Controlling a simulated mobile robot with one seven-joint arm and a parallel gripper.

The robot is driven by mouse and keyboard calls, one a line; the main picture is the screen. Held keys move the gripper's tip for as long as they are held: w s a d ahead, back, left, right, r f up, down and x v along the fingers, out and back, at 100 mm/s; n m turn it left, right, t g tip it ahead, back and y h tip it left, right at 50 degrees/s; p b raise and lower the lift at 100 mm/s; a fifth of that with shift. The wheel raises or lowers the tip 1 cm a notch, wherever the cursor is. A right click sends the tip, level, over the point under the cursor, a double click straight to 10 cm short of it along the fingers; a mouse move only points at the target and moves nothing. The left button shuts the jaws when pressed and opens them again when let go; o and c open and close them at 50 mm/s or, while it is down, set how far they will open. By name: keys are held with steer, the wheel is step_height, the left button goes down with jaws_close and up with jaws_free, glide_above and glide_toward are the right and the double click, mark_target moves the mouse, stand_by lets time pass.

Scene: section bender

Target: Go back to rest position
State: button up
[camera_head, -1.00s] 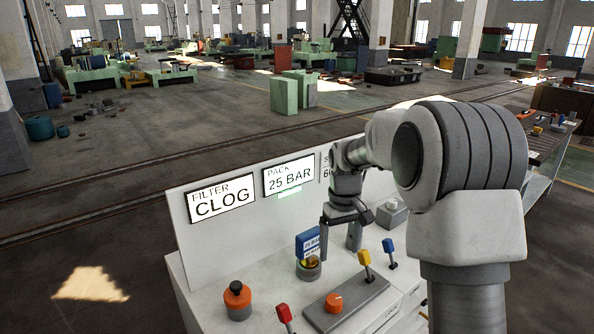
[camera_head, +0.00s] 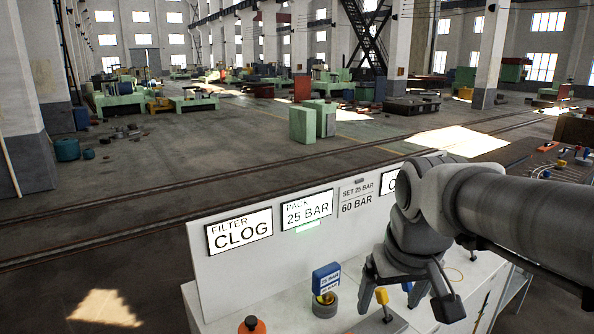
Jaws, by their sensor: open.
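My gripper (camera_head: 408,300) hangs over the right part of the white control console (camera_head: 215,290). My arm reaches in from the right edge and covers part of the console's back panel.
The back panel carries signs reading FILTER CLOG (camera_head: 240,231), PACK 25 BAR (camera_head: 307,209) and SET 25 BAR 60 BAR (camera_head: 357,197). A workbench (camera_head: 540,170) stands at right. Open floor lies behind the console.

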steer(key=s+m+t, duration=0.1)
steer(key=s, duration=0.8)
steer(key=shift+s+f+t+p, duration=0.25)
steer(key=shift+s+t+p, duration=0.05)
steer(key=shift+t+p, duration=0.1)
steer(key=shift+f, duration=0.1)
stand_by(1.4)
